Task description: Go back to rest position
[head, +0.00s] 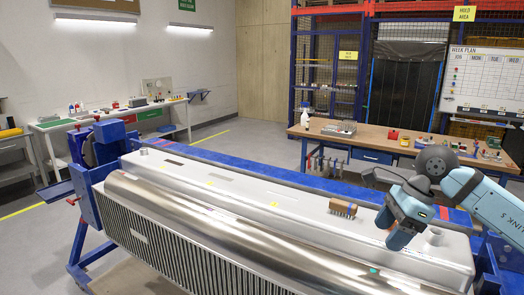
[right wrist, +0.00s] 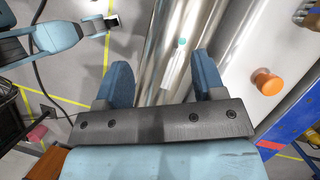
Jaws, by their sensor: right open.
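My right gripper (head: 388,230) is at the right in the head view, above the right end of the large silver workpiece (head: 190,172). Its two blue fingers are spread apart with nothing between them, and they also show in the right wrist view (right wrist: 161,80). The polished rounded edge (right wrist: 172,40) of the workpiece lies below and beyond the fingers. My left gripper (right wrist: 112,22) seems to be the one at the upper left of the right wrist view; its jaws are too small to read. It does not show in the head view.
A blue rotary jig frame (head: 84,200) carries the workpiece. A brown pronged block (head: 343,208) sits on top, left of my right gripper. An orange knob (right wrist: 267,82) stands right of the fingers. A wooden workbench (head: 375,141) is behind; floor at left is open.

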